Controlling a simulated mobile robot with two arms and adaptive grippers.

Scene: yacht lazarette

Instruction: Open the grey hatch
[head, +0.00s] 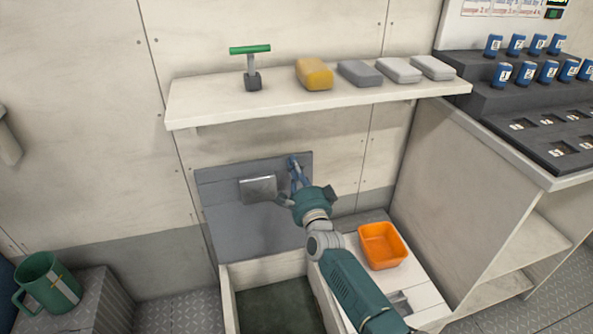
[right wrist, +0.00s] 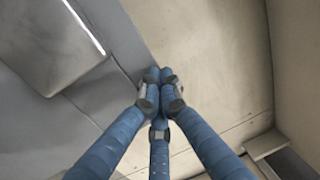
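The grey hatch (head: 225,215) stands raised at the back of its opening, leaning up close to the wall under the shelf. A lighter grey plate (head: 258,189) is on its face; the plate also shows in the right wrist view (right wrist: 60,40). Below and in front of the hatch is the open well (head: 275,308) with a dark green floor. My right gripper (head: 293,163) is at the upper right part of the hatch, its blue fingers together. In the right wrist view its fingertips (right wrist: 159,76) meet with nothing seen between them, by the hatch's edge. I cannot tell whether they touch it. My left gripper is out of view.
A shelf (head: 200,102) above the hatch holds a green-handled tool (head: 251,68), a yellow block (head: 314,74) and several grey ones. An orange bin (head: 382,246) stands right of the well. A cabinet (head: 450,195) bounds the right; a green mug (head: 48,284) stands at left.

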